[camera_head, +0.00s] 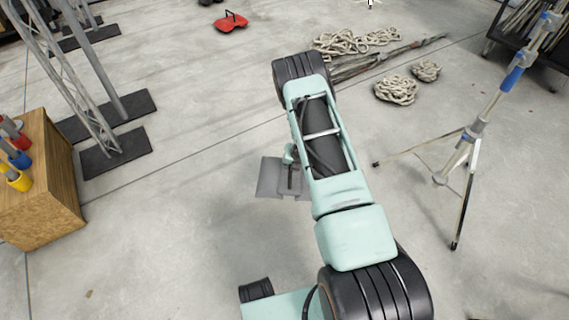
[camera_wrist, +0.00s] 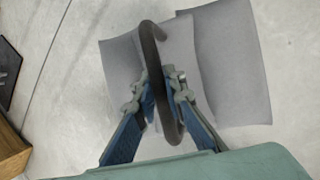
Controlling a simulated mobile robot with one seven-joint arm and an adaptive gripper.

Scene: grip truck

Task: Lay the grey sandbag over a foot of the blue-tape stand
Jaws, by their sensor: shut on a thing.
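The grey sandbag (camera_head: 268,177) is near the middle of the head view, partly hidden behind my arm. In the wrist view it shows as two grey flaps (camera_wrist: 225,60) with a dark loop handle (camera_wrist: 151,50) between them. My gripper (camera_wrist: 160,82) is shut on that handle; it also shows small in the head view (camera_head: 289,155). I cannot tell whether the bag touches the floor. The blue-tape stand (camera_head: 476,128) is upright at the right, apart from the bag. One foot (camera_head: 378,163) points left toward my arm, another (camera_head: 455,243) toward the front.
A wooden box (camera_head: 50,190) with coloured-handled items is at the left. A truss stand on black base plates (camera_head: 115,152) is behind it. Rope coils (camera_head: 397,90) and poles lie at the back, near a red object (camera_head: 231,22). Floor between the bag and stand looks clear.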

